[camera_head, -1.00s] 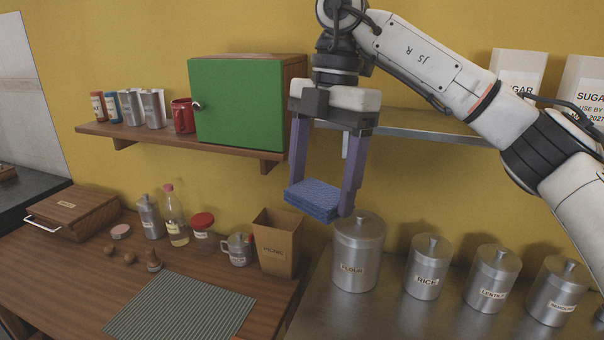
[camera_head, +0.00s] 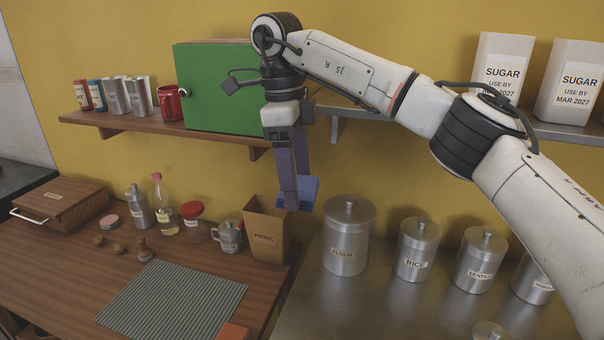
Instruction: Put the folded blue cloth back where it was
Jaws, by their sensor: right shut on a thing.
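My right gripper (camera_head: 296,200) points down, turned nearly edge-on to the view. It is shut on the folded blue cloth (camera_head: 309,190), which shows partly behind the fingers. The cloth is held in the air between the open-topped wooden PICNIC box (camera_head: 267,234) and the steel FLOUR canister (camera_head: 348,236), at about the height of their tops. I cannot tell whether it is directly over either one. My left gripper does not show.
RICE (camera_head: 416,250) and LENTILS (camera_head: 479,261) canisters stand right of FLOUR. A green-door cabinet (camera_head: 222,88) sits on the wooden shelf (camera_head: 135,127) behind my arm. A striped mat (camera_head: 172,300) lies on the counter. Two SUGAR packs (camera_head: 504,70) stand on the right shelf.

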